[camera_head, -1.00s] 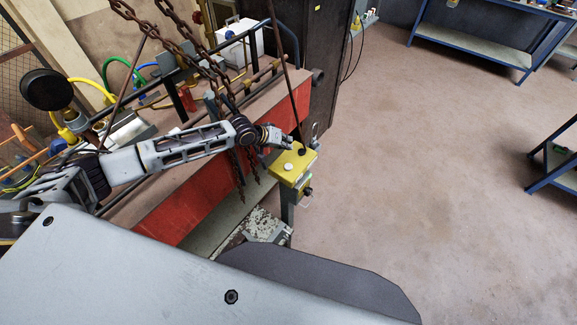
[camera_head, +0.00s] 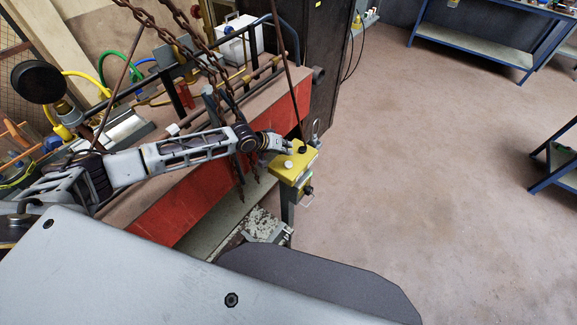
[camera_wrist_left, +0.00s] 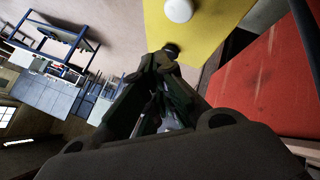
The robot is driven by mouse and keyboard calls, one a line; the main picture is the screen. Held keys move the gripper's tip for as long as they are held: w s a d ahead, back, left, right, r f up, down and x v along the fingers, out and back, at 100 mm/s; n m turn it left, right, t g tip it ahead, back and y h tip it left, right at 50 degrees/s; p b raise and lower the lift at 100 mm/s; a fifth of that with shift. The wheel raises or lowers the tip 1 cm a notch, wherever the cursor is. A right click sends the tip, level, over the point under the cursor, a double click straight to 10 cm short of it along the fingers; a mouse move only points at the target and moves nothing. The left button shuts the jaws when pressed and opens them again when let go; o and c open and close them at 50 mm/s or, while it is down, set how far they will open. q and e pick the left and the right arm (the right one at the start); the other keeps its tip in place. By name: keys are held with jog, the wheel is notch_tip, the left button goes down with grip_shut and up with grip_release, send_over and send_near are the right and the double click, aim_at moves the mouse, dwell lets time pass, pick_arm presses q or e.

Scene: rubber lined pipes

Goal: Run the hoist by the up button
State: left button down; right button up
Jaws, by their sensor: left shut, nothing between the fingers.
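A yellow control box (camera_head: 296,160) stands on a grey post at the end of the red-sided bench. Its top carries a white button (camera_head: 288,164) and a black button (camera_head: 302,150); I cannot tell which is the up button. My left gripper (camera_head: 288,147) is shut and empty, at the box's top near the black button. In the left wrist view the fingertips (camera_wrist_left: 163,58) are right by the black button (camera_wrist_left: 171,47), partly covering it. Whether they touch it is unclear. The white button (camera_wrist_left: 179,9) is clear of them. My right gripper is out of view.
Rusty chains (camera_head: 215,70) hang beside my left arm, over the bench (camera_head: 200,205). A thin dark rod or cable comes down close to the box. Pipes, hoses and a white case (camera_head: 240,40) lie behind. The floor (camera_head: 430,180) to the right is clear.

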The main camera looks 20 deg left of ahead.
aim_at(287, 162)
pick_arm(q)
jog(key=shift+f+b, duration=0.6)
jog(key=shift+f, duration=0.15)
jog(key=shift+f+b, duration=0.45)
jog(key=shift+f, duration=0.8)
jog(key=shift+f, duration=0.4)
